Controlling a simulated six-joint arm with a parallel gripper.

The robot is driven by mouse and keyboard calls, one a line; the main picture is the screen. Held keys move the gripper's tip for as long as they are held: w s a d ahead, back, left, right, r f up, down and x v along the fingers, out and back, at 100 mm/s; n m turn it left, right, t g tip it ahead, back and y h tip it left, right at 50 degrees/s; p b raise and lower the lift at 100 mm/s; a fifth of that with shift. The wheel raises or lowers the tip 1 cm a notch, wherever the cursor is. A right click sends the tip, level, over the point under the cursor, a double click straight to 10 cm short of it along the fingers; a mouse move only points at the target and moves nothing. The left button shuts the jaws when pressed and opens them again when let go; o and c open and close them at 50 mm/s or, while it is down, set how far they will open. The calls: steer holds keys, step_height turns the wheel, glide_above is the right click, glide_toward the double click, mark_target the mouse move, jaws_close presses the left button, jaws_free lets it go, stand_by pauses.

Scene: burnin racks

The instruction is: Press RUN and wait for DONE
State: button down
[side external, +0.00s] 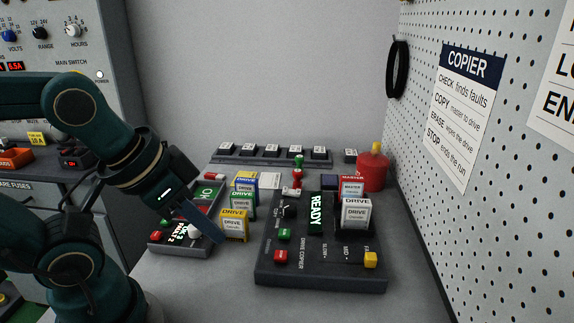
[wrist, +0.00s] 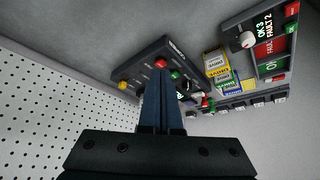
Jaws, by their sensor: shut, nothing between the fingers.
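The drive copier (side external: 320,272) is a dark box on the bench in the side external view; its display (side external: 315,214) reads READY in green. It has a green button (side external: 285,235), a red button (side external: 281,257), a yellow button (side external: 370,260) and a black knob (side external: 289,211). I cannot read which button is RUN. A white-labelled drive (side external: 355,216) stands in its right part. My gripper (side external: 220,239) is shut and empty, left of the copier, in front of the left panel. In the wrist view its fingers (wrist: 161,82) overlap the copier (wrist: 135,68), near its red (wrist: 160,63) and green (wrist: 175,75) buttons.
Several drives, one with a yellow label (side external: 235,224), stand between the copier and a left panel (side external: 160,244) with lit displays. A red can (side external: 373,172) stands behind the copier. A pegboard wall (side external: 500,240) bounds the right. The front bench is clear.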

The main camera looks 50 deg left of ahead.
stand_by(0.4)
steer(key=m+t+y, duration=0.3)
steer(key=m+y, duration=0.1)
steer(key=m, duration=1.8)
glide_above(285, 234)
steer(key=shift+s+d+f, duration=0.1)
steer(key=shift+s+f, duration=0.1)
steer(key=shift+s, duration=0.1)
steer(key=shift+f, duration=0.1)
steer(key=shift+f, duration=4.3)
